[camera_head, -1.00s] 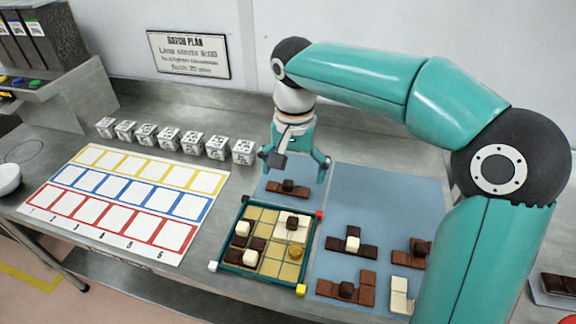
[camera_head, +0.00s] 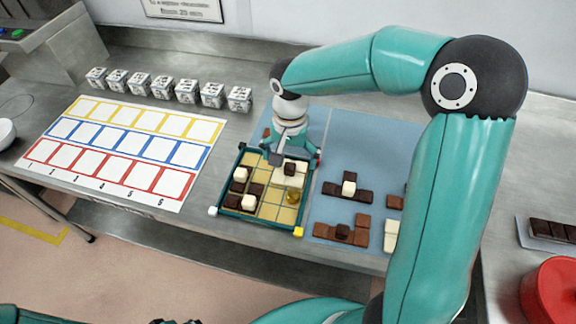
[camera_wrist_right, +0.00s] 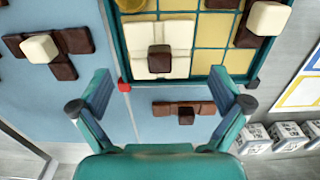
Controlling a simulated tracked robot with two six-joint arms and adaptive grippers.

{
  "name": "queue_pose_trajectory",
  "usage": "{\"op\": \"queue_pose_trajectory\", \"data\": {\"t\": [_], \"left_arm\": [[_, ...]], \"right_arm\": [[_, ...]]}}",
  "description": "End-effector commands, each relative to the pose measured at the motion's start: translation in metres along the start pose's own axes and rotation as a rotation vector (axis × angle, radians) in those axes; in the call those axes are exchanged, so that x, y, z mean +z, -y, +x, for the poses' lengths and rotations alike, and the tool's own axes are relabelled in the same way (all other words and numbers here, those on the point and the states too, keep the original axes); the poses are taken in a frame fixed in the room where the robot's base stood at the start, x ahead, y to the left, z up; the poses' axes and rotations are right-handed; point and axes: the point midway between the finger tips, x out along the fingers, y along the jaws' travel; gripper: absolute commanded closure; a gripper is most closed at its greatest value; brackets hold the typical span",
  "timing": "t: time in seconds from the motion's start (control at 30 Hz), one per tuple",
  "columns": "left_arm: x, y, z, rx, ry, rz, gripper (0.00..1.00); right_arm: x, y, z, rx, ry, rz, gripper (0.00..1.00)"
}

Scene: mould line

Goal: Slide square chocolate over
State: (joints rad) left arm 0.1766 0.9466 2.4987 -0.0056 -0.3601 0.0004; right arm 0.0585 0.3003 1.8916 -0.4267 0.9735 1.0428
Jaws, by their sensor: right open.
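The square chocolate, a white two-by-two block with a dark knob, sits in a teal-framed tray (camera_head: 250,238) at its upper right cells; I see the white block (camera_head: 283,176) in the head view and the white block (camera_wrist_right: 175,35) in the wrist view. My right gripper (camera_head: 296,160) is open over the tray's back edge, and its open fingers (camera_wrist_right: 160,76) point towards the white block without holding it. The gripper partly hides the tray's back right corner. Only dark and teal slivers of what may be my left arm show at the bottom edge of the head view.
A brown bar piece (camera_wrist_right: 165,108) lies behind the tray, below my fingers. Several chocolate pieces lie on the blue mat (camera_head: 375,150) to the right. A coloured grid sheet (camera_head: 118,150) and a row of white cubes (camera_head: 187,90) are to the left. Dark and white chocolates occupy the tray's left cells.

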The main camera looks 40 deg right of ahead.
Motion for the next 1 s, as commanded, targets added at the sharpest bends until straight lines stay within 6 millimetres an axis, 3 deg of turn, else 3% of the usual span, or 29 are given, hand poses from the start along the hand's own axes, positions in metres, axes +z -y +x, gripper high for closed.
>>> {"op": "queue_pose_trajectory", "data": {"t": [0.23,0.67,1.0], "left_arm": [[0.000,-0.001,-0.003,0.000,0.000,0.000,0.60],[0.000,-0.001,-0.003,0.000,0.000,0.000,0.60],[0.000,-0.001,-0.003,0.000,0.000,0.000,0.60]], "right_arm": [[0.000,-0.001,0.030,0.002,0.001,0.000,0.00],[0.000,-0.001,0.036,0.000,-0.001,0.001,0.02],[0.000,-0.001,0.036,0.000,0.001,0.000,0.58]]}}
